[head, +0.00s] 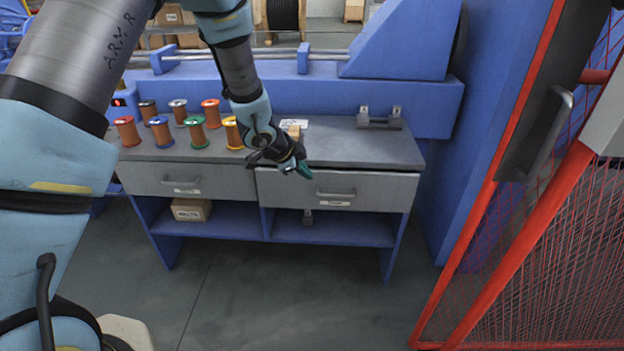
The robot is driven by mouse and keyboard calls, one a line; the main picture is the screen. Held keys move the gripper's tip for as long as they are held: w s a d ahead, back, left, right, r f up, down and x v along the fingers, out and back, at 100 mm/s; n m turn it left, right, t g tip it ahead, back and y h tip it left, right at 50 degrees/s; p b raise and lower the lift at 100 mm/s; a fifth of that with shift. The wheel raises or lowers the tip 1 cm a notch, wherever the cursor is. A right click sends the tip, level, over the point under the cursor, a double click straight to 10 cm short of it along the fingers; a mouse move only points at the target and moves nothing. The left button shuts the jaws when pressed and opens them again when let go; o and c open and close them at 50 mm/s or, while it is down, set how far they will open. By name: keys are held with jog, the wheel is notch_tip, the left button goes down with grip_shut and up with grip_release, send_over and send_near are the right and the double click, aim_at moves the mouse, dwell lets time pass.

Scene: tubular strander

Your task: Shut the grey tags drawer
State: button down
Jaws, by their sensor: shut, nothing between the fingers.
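The workbench has two grey drawers side by side, each with a bar handle and a small label too small to read, so I cannot tell by name which is the tags drawer. The right drawer (385,192) stands a little out, with a dark gap under the bench top above its front. The left drawer (145,180) looks flush. My gripper (303,171) is shut and empty, with teal fingertips. It is at the top edge of the right drawer's front, left of its handle (336,193). I cannot tell whether it touches. My wrist hides part of that edge.
Several wire spools (194,133) stand on the bench top (350,145) at the left. A small metal fixture (379,119) stands at the back right. A cardboard box (191,209) is on the lower shelf. A red mesh guard (540,240) stands at the right. The floor in front is clear.

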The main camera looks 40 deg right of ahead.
jog(key=m+t+h+b, duration=0.1)
jog(key=t+h+b, duration=0.3)
jog(key=t+b, duration=1.35)
send_near(264, 174)
jog(key=w+d+r+g+b, duration=0.1)
jog(key=w+b, duration=0.1)
jog(key=w+d+r+g+b, duration=0.1)
jog(key=g+b, duration=0.1)
jog(key=w+r+g+b, duration=0.1)
jog(key=w+g+b, duration=0.1)
jog(key=shift+w+d+r, duration=0.25)
jog(key=shift+w+d, duration=0.05)
jog(key=shift+d, duration=0.1)
